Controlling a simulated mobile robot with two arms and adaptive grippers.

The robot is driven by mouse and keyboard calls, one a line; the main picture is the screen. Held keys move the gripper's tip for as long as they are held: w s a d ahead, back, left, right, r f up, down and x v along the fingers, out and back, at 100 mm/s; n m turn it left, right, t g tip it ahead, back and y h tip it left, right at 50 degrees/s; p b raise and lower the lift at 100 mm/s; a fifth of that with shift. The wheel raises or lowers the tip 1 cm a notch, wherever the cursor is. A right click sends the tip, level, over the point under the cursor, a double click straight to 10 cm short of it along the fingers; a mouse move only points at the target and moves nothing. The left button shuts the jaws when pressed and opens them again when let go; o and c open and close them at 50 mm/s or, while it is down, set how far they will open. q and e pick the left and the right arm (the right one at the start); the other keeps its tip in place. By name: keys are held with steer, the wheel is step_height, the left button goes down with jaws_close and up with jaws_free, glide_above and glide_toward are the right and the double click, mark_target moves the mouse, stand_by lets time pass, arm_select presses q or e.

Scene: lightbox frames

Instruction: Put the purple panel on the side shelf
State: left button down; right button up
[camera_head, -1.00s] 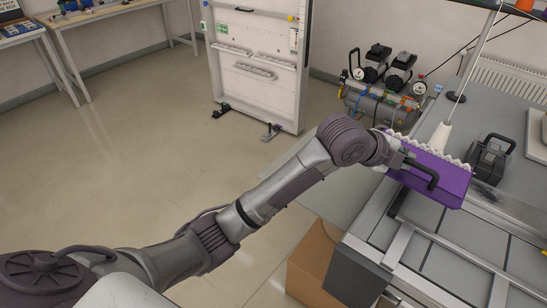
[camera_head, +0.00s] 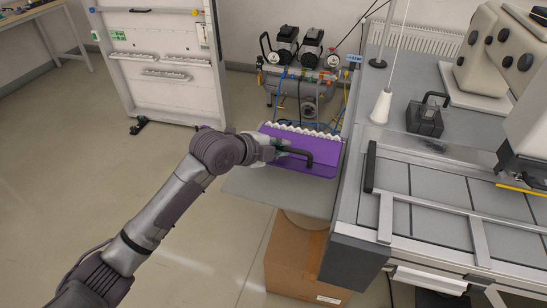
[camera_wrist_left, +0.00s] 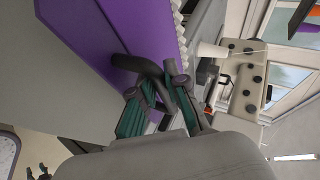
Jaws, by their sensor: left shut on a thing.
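The purple panel (camera_head: 317,165) has a white scalloped edge along its top and a black handle (camera_head: 298,154). My left gripper (camera_head: 280,150) is shut on that handle, as the left wrist view (camera_wrist_left: 158,92) also shows. The side shelf (camera_head: 262,189) is a flat grey board at the left side of the worktable. The panel is tilted and overlaps the shelf's far part in the head view. I cannot tell whether its lower edge touches the shelf. In the left wrist view the panel (camera_wrist_left: 95,30) fills the upper middle. My right gripper is not in view.
The grey worktable (camera_head: 425,185) is right of the shelf, with a dark metal block (camera_head: 425,119) and a white cone (camera_head: 382,106) on it. A cardboard box (camera_head: 290,262) stands below the shelf. A compressor (camera_head: 300,85) stands behind. The shelf's front part is bare.

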mark_target(275, 161)
arm_select(q)
steer(key=shift+w+a+f, duration=0.1)
steer(key=shift+a+f, duration=0.15)
steer(key=shift+a, duration=0.3)
steer(key=shift+a+f, duration=0.1)
steer(key=shift+f, duration=0.05)
step_height(275, 161, down, 3)
steer(key=shift+f+p, duration=0.15)
steer(key=shift+p, duration=0.35)
steer(key=shift+f, duration=0.35)
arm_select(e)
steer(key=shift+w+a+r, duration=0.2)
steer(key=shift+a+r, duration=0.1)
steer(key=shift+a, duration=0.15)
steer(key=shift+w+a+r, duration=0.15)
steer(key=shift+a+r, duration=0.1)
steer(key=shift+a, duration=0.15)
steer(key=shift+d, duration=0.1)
arm_select(q)
steer(key=c, duration=1.2)
jaws_free()
steer(key=shift+f, duration=0.1)
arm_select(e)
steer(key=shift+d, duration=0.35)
